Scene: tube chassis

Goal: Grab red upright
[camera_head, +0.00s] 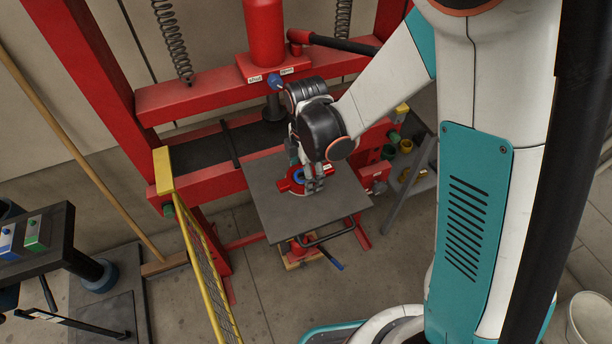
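A small red part (287,184) lies on a dark grey square plate (335,205) in front of the press. A blue ring (298,177) shows at the red part's middle. Which part the task calls the red upright is not clear from this view. My gripper (313,185) points down over the plate, at the right side of the red part, and hides some of it. The fingers look close to the red part, but I cannot tell whether they touch it or how far apart they are.
A large red press frame (85,65) with a red cylinder (264,30) stands behind the plate. A yellow mesh guard (205,270) is to the left. A dark bench (40,245) is at far left, a shelf (412,180) to the right. A white bucket (592,318) stands at lower right.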

